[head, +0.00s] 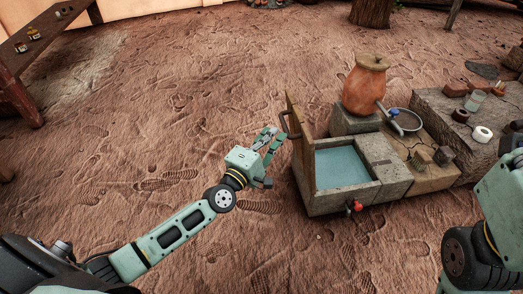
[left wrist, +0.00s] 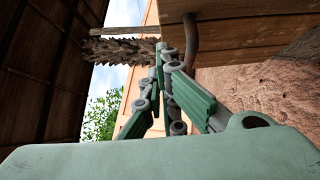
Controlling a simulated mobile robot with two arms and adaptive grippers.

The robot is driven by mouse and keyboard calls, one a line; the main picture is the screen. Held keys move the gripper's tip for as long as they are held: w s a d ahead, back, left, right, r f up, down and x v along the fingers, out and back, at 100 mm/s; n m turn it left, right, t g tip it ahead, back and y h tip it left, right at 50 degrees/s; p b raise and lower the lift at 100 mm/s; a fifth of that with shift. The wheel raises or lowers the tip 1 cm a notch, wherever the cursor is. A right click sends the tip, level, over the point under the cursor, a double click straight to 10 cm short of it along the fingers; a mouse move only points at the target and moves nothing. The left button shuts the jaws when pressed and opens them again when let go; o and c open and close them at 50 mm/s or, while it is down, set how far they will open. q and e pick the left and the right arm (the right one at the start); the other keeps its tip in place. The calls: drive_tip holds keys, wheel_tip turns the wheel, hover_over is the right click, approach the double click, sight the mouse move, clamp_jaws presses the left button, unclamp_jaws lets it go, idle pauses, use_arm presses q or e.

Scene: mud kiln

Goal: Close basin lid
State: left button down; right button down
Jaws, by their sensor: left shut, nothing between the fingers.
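The stone basin (head: 385,182) holds blue water and stands right of centre in the head view. Its wooden lid (head: 300,128) stands open, upright along the basin's left side. A dark curved handle (head: 286,124) is on the lid's outer face. My left gripper (head: 272,135) is shut and empty, just left of the lid and close to the handle. In the left wrist view, the shut fingers (left wrist: 165,52) point at the lid's planks (left wrist: 245,30), beside the handle (left wrist: 191,40); contact cannot be told. My right arm shows at the right edge, but its gripper is not visible.
A clay pot (head: 365,85) stands on a block behind the basin. A grey bowl (head: 404,120) and a stone ledge (head: 435,103) with small items, including a white roll (head: 482,134), are to the right. A red tap (head: 355,206) juts from the basin's front.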

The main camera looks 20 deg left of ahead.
use_arm(q)
drive_tip(key=shift+w+d+r+p, duration=0.15)
drive_tip(key=shift+w+d+r, duration=0.05)
drive_tip(key=shift+w+d, duration=0.6)
drive_tip(key=shift+w+d+r+p, duration=0.15)
drive_tip(key=shift+w+d, duration=0.4)
drive_tip(key=shift+d, duration=0.35)
drive_tip(key=shift+d+r+p, duration=0.1)
drive_tip(key=shift+r+p, duration=0.05)
drive_tip(key=shift+p, duration=0.2)
